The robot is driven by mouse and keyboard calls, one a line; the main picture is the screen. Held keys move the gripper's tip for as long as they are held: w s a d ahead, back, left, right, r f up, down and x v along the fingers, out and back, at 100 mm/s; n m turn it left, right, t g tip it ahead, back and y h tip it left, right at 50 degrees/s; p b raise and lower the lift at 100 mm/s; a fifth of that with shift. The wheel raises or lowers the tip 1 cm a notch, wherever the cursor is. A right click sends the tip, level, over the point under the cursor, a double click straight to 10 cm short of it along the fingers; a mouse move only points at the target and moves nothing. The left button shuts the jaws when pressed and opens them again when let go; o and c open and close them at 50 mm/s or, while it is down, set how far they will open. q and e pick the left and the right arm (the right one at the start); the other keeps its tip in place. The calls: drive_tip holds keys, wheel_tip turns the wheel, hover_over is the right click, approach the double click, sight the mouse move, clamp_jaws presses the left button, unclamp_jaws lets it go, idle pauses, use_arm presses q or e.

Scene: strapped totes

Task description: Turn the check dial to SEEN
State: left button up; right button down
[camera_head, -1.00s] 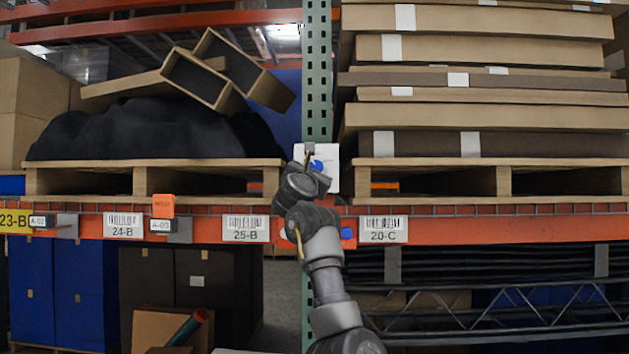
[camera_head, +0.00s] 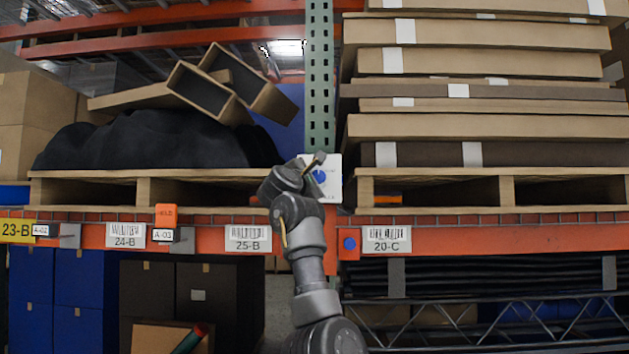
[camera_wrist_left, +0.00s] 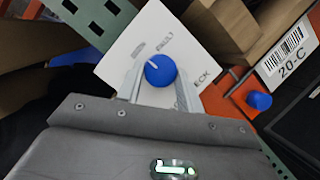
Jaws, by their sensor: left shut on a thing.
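The check dial is a round blue knob (camera_head: 320,176) on a white panel (camera_head: 334,190) fixed to the green rack post. My left gripper (camera_head: 317,163) is at the panel and covers part of it. In the left wrist view the blue knob (camera_wrist_left: 161,71) sits between the two fingertips of my left gripper (camera_wrist_left: 158,82), shut on it. A short white mark on the knob points to the upper left of that picture. My right gripper is not in view.
A second blue knob (camera_wrist_left: 259,101) sticks out from the orange beam near the 20-C label (camera_head: 386,239). Pallets (camera_head: 480,173) with stacked flat boxes stand right of the post. A pallet with a black covered heap (camera_head: 150,142) stands left.

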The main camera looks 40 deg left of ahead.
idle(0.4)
use_arm(q)
drive_tip(key=o, duration=1)
drive_tip(key=b+v, duration=0.5)
drive_tip(key=v, duration=0.6)
drive_tip(key=shift+a, duration=0.1)
drive_tip(key=shift+w, duration=0.1)
